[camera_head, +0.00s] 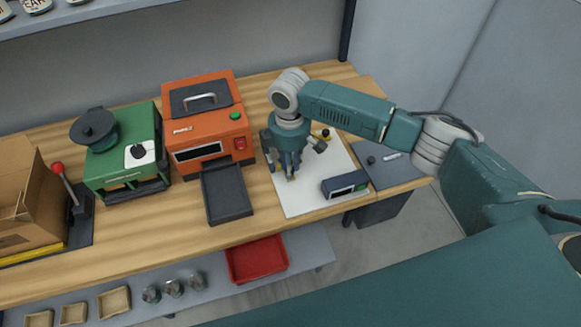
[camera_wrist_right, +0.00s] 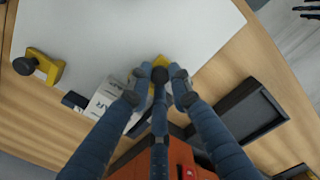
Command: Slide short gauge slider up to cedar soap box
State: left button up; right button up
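My right gripper (camera_head: 290,174) points down over the white board in the head view. In the right wrist view its fingers (camera_wrist_right: 161,74) close in around a yellow slider (camera_wrist_right: 164,60) with a round black knob, probably the short gauge slider. The fingertips appear to touch the knob at both sides. A white box with dark lettering (camera_wrist_right: 106,98), probably the cedar soap box, lies left of the fingers in that view, partly covered by one finger. Any gap between box and slider is hidden. The box is not clear in the head view. My left gripper is not in view.
A second yellow slider with a black knob (camera_wrist_right: 39,66) stands farther back; it also shows in the head view (camera_head: 326,134). A dark display unit (camera_head: 345,186) sits on the white board (camera_head: 300,205). An orange machine (camera_head: 208,130) and black tray (camera_head: 227,194) stand left.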

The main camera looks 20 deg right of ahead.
jog(key=o, duration=0.4)
jog(key=shift+o, duration=0.2)
jog(key=shift+r, duration=0.1)
notch_tip(320, 180, up, 12)
jog(key=shift+c, duration=0.5)
